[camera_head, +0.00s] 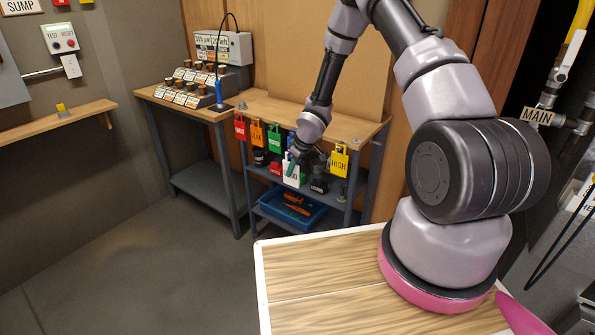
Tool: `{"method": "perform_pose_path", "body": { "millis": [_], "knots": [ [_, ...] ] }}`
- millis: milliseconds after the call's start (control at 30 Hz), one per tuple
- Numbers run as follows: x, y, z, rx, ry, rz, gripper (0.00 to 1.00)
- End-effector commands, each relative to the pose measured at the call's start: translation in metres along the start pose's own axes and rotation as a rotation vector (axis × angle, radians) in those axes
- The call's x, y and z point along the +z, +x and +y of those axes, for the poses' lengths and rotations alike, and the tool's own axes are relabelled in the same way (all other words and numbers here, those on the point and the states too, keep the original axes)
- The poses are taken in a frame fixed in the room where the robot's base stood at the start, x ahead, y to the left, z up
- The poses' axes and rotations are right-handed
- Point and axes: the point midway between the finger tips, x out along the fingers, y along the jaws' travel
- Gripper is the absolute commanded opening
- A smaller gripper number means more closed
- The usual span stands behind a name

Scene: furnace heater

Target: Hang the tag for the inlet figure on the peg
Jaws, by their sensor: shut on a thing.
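My gripper (296,163) is at the front edge of the wooden bench, its teal fingertips over a white tag (292,181). It is shut on this white tag, whose lettering is partly covered and too small to read. Other tags hang along the bench edge: a red tag (240,127), an orange tag (257,134) that seems to read LEAK, a green tag (274,139) and a yellow tag (339,162) reading HIGH. A blue tag is mostly hidden behind my gripper. I cannot make out an inlet reading or an empty peg.
A blue bin (293,208) with orange items sits on the lower shelf. Dark objects (319,184) stand just behind the tags. A side bench (190,108) holds a stepped rack and a grey box (224,47). A MAIN label (537,116) hangs by pipes at right. The floor at left is clear.

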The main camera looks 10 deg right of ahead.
Motion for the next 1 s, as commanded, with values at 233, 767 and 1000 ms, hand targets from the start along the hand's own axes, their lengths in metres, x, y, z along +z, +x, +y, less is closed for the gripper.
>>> {"method": "perform_pose_path", "body": {
  "millis": [233,767,1000],
  "knots": [
    [-0.004,0.002,-0.002,0.0,0.001,0.0,0.0],
    [-0.006,-0.004,-0.002,0.001,0.002,0.0,0.0],
    [-0.009,-0.01,-0.002,0.0,0.001,0.0,0.0]
  ]
}}
